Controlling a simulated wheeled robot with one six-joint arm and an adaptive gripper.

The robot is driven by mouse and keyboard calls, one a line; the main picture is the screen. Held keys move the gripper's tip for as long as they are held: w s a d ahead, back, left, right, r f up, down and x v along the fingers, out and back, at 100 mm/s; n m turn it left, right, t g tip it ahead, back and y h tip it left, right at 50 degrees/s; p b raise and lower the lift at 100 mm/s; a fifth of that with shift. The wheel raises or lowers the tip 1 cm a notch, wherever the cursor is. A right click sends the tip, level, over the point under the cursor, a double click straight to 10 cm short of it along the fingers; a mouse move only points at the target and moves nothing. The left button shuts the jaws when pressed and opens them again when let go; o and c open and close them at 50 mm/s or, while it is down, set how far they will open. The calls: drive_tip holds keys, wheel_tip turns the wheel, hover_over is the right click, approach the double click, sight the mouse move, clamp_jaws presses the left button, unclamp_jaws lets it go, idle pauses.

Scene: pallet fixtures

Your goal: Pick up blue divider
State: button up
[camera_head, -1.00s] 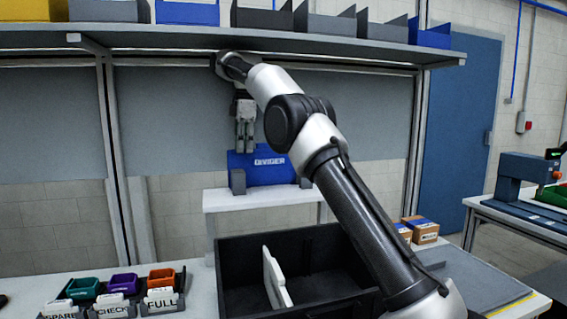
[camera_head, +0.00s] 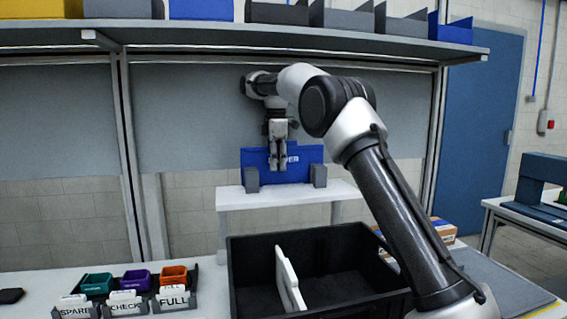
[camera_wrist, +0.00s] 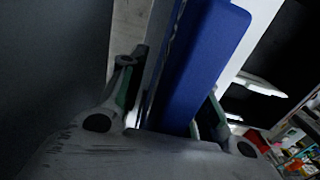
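The blue divider (camera_head: 308,170) with white lettering stands upright in grey end holders on a small white raised shelf (camera_head: 235,201). My gripper (camera_head: 278,166) points down in front of the divider's left-middle part and hides some of the lettering. In the wrist view the divider (camera_wrist: 205,60) reaches between the two fingers of my gripper (camera_wrist: 170,88). The fingers look apart, with a gap visible on the left side; the right finger is close to the divider, and contact cannot be told.
A black crate (camera_head: 240,240) with a white divider (camera_head: 288,280) inside stands below the shelf. Small teal, purple and orange bins (camera_head: 173,275) with labels sit at the lower left. An upper shelf (camera_head: 270,40) with bins hangs above my arm.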

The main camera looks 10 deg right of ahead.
clamp_jaws()
idle(0.4)
